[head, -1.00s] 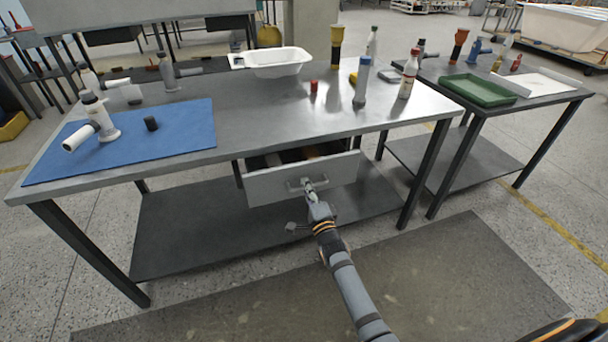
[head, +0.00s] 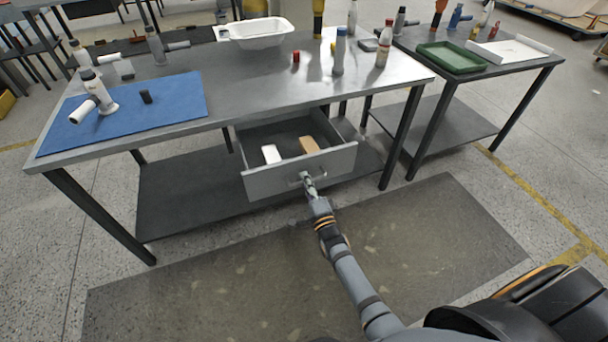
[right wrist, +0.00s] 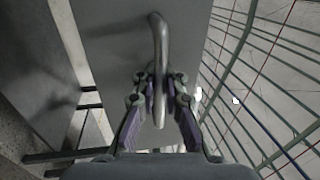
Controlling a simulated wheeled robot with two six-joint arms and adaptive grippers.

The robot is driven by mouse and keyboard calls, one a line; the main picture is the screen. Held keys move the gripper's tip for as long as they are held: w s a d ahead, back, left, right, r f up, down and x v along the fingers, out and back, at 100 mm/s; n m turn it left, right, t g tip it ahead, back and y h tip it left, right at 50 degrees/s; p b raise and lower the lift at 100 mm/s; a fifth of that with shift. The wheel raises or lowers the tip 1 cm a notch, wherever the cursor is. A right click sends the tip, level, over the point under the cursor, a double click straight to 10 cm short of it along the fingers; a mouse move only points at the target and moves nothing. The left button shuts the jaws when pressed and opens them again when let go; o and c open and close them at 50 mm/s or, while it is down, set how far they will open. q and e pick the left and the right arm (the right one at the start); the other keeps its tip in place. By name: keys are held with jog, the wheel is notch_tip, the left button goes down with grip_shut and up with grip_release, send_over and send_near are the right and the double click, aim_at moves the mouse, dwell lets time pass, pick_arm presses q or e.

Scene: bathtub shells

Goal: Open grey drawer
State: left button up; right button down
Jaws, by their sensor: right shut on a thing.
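The grey drawer (head: 270,180) under the metal workbench is pulled well out in the head view. Inside it lie a white block (head: 271,154) and a tan block (head: 309,145). My right gripper (head: 310,187) is at the drawer front, shut on the drawer's handle (head: 303,178). In the right wrist view the curved metal handle (right wrist: 158,50) runs between the two fingers of the gripper (right wrist: 160,90), against the grey drawer front (right wrist: 110,40). My left gripper is not in view.
The workbench (head: 235,85) carries a blue mat (head: 170,110), a white tub (head: 262,32) and several bottles. A second table (head: 505,75) with a green tray (head: 450,57) stands to the right. The floor mat (head: 220,280) before the bench is clear.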

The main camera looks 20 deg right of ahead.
jog(key=shift+f, duration=0.1)
jog(key=c, duration=1.7)
grip_release()
jog(key=shift+s, duration=0.3)
jog(key=s, duration=0.3)
jog(key=s+f, duration=0.1)
jog(key=s, duration=0.3)
jog(key=s+f, duration=0.1)
jog(key=s, duration=0.3)
jog(key=shift+s+d, duration=0.15)
jog(key=shift+d, duration=0.05)
jog(key=shift+f, duration=0.1)
